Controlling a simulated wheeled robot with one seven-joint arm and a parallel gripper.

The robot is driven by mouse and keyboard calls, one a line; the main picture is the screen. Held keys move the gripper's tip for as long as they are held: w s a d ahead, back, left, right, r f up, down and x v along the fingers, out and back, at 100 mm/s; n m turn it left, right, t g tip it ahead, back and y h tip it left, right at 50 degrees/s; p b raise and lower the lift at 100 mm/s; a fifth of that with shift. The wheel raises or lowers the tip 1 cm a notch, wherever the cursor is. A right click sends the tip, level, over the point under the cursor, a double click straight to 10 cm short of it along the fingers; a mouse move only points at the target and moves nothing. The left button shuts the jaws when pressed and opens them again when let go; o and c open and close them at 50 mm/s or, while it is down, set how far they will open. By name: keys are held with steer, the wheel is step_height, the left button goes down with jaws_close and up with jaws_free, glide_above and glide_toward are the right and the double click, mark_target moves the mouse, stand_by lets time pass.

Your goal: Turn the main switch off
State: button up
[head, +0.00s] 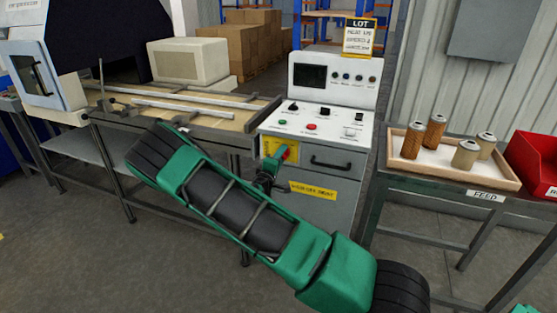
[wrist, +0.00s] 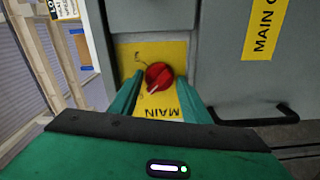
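The main switch is a red rotary knob (wrist: 159,75) on a yellow plate (wrist: 180,52) on the grey cabinet front. A pale mark on the knob points to the lower left in the wrist view. My gripper (wrist: 158,84) is open, with one green finger on each side of the knob and gaps visible between. Whether the fingertips touch it or reach its depth is not clear. In the head view my gripper (head: 272,170) is at the yellow plate (head: 270,147), and the knob is mostly hidden.
The control cabinet (head: 340,165) carries a sloped panel with buttons and a black screen (head: 310,76). A drawer handle (head: 331,163) sits right of the switch. A tray (head: 398,150) with several filter cartridges and a red bin (head: 537,165) stand to the right. A workbench stands left.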

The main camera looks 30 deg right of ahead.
steer(key=shift+o, duration=0.7)
steer(key=shift+s, duration=0.1)
steer(key=v, duration=1)
steer(key=shift+s+a, duration=0.2)
steer(key=shift+a, duration=0.1)
steer(key=shift+f, duration=0.1)
